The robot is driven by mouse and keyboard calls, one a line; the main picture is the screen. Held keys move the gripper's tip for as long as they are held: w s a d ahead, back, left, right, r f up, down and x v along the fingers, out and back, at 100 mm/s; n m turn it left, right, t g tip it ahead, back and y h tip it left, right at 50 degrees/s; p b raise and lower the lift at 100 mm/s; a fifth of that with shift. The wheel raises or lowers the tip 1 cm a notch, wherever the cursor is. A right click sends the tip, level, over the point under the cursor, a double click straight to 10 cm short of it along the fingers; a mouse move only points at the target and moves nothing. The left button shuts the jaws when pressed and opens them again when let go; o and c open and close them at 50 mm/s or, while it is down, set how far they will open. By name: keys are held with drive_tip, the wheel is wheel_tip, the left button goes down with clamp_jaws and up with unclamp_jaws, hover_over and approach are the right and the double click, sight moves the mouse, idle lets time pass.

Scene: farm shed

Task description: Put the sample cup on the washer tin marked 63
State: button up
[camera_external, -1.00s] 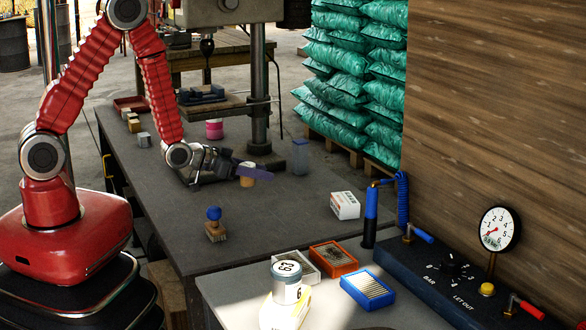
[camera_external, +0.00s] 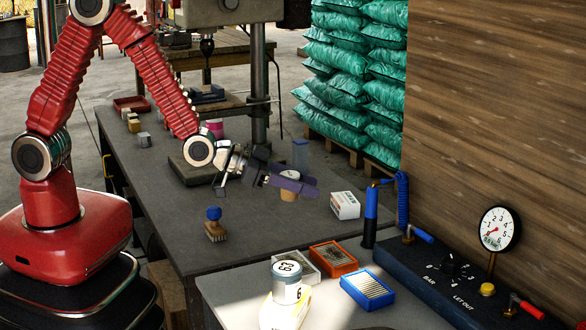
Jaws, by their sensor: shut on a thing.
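The sample cup (camera_external: 289,195) is small and tan with a pale top. My gripper (camera_external: 293,184), with purple fingers, is shut on it and holds it about upright over the dark grey bench; the fingers hide part of its upper side. The height above the bench is hard to tell. The washer tin marked 63 (camera_external: 287,285) is a silvery round tin with a white lid label. It stands at the front, nearer the camera than my gripper, on or against a yellow and white object (camera_external: 285,312). Its top looks clear.
A white box (camera_external: 345,205) lies right of the cup. A blue-knobbed brush (camera_external: 215,225) stands left. A translucent blue block (camera_external: 300,155) stands behind. Orange (camera_external: 333,257) and blue (camera_external: 367,289) trays lie right of the tin. A blue-handled tool (camera_external: 370,215) stands upright by the gauge panel.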

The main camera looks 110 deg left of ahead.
drive_tip(key=w+d+r+m+h, duration=0.1)
drive_tip(key=w+d+r, duration=0.2)
drive_tip(key=d, duration=0.4)
drive_tip(key=w+d+r, duration=0.3)
drive_tip(key=w+d, duration=0.1)
drive_tip(key=d, duration=0.4)
wheel_tip(320, 180, up, 4)
drive_tip(key=m+h, duration=0.1)
hover_over(286, 282)
drive_tip(key=w+a, duration=0.3)
drive_tip(key=shift+s+a+r+t, duration=0.15)
drive_tip(key=shift+s+a+t, duration=0.1)
drive_tip(key=shift+t, duration=0.15)
drive_tip(key=shift+d, duration=0.1)
wheel_tip(286, 282, down, 6)
drive_tip(key=shift+f, duration=0.2)
drive_tip(key=shift+f, duration=1.85)
drive_tip(key=shift+f, duration=0.1)
